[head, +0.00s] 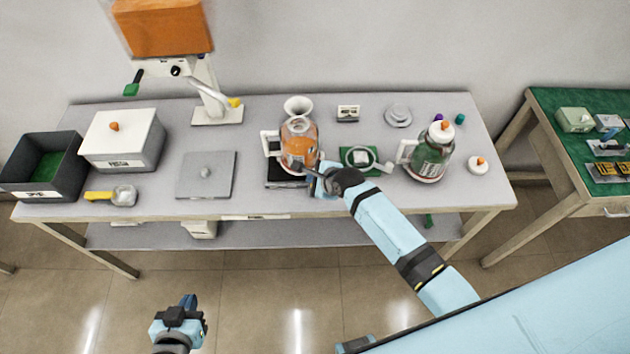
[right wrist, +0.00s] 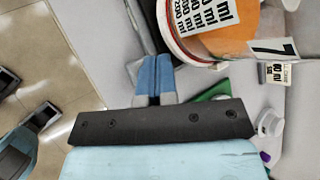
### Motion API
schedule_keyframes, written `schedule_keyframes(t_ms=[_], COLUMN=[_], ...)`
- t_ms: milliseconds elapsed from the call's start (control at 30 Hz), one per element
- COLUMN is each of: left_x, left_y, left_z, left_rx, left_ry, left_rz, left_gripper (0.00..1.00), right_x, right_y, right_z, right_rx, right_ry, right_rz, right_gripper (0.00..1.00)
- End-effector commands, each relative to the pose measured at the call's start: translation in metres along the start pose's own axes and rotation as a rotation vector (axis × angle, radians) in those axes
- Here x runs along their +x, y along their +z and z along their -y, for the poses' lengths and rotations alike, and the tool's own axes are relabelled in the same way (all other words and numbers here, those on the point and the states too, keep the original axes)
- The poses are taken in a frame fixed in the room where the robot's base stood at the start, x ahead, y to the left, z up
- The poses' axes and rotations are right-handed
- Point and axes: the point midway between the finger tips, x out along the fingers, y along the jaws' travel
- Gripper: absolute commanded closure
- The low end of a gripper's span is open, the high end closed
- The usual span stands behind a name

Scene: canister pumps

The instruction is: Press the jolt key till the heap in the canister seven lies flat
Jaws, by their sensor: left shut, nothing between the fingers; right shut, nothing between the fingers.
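A clear canister with orange contents (head: 299,146) stands on a black base (head: 284,178) near the table's middle. In the right wrist view this canister (right wrist: 232,42) bears a label with a 7. I cannot tell whether the top of its contents is flat or heaped. My right gripper (head: 318,183) is shut and empty at the base's front right corner, close beside the canister. Its blue fingertips (right wrist: 154,68) are by the black base (right wrist: 146,20) in the right wrist view. I cannot make out the jolt key. My left gripper (head: 188,302) is shut and empty, off the table's front.
A green-filled canister (head: 430,153) stands to the right, past a green pad with a ring (head: 361,157). A grey plate (head: 206,176), a scoop (head: 122,196), a white lidded box (head: 124,138) and a dark bin (head: 70,163) are left. A white funnel (head: 297,105) is behind canister seven.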

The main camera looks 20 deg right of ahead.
Motion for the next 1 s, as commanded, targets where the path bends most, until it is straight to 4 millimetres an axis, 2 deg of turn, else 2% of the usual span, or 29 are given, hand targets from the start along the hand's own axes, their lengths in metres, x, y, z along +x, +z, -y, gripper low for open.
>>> schedule_keyframes(t_ms=[667,1000], left_x=[0.001,-0.009], left_y=[0.001,-0.013], left_z=[0.000,0.000], left_rx=[0.000,0.000], left_ry=[0.000,0.000], left_rz=[0.000,0.000], left_gripper=[1.00,1.00], right_x=[0.003,-0.007], right_y=[-0.003,0.005], right_z=[-0.004,0.004], right_rx=[0.001,0.001], right_ry=[0.002,0.003], right_rz=[-0.002,-0.001], right_gripper=[1.00,1.00])
